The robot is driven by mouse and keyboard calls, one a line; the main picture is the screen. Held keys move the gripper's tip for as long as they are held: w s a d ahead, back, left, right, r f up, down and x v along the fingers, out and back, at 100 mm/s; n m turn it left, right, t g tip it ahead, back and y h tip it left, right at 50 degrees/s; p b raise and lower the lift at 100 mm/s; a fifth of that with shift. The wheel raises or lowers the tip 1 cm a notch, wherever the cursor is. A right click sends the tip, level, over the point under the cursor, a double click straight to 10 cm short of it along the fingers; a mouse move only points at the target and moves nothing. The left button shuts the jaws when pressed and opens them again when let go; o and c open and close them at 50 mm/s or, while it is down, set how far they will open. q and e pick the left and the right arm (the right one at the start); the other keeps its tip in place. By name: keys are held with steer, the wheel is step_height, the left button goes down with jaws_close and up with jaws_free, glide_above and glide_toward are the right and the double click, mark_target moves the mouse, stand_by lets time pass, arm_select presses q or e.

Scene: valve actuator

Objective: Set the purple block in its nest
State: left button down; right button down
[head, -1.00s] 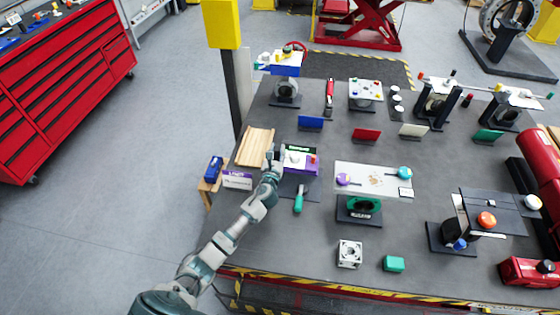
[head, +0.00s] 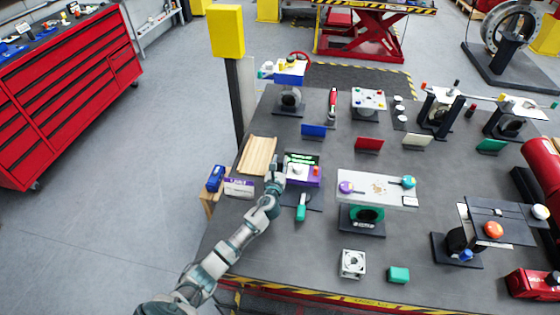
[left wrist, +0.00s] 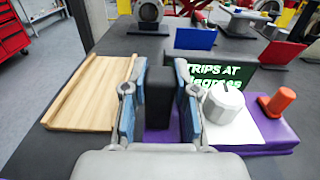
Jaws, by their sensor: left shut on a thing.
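The purple block (head: 311,181) has a white top with a pale knob and an orange-red button. It stands on a dark plate on the table; in the left wrist view its purple body (left wrist: 268,138) shows right of the fingers. My left gripper (head: 279,168) is at the block's left end. In the left wrist view its fingers (left wrist: 160,104) are shut around a dark upright post, with purple just below it. The post looks like the block's handle, but the join is partly hidden. I cannot tell which part is the nest. My right gripper is not in view.
A pale wooden tray (head: 258,155) lies left of the block. A dark panel with green lettering (left wrist: 222,78) stands behind it. A green-handled tool (head: 301,208) lies in front. A white board with purple and teal knobs (head: 377,187) stands to the right.

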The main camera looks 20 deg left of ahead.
mark_target(280, 171)
arm_select(q)
steer(key=shift+d+f+b, duration=0.2)
steer(key=shift+f+b, duration=0.7)
steer(key=shift+f, duration=0.5)
steer(key=shift+a, duration=0.1)
steer(key=shift+p, duration=0.55)
stand_by(0.5)
steer(key=shift+f+b, duration=0.75)
steer(key=shift+f, duration=0.2)
steer(key=c, duration=0.8)
jaws_free()
steer(key=shift+s, duration=0.1)
steer(key=shift+f, duration=0.1)
steer(key=shift+s, duration=0.15)
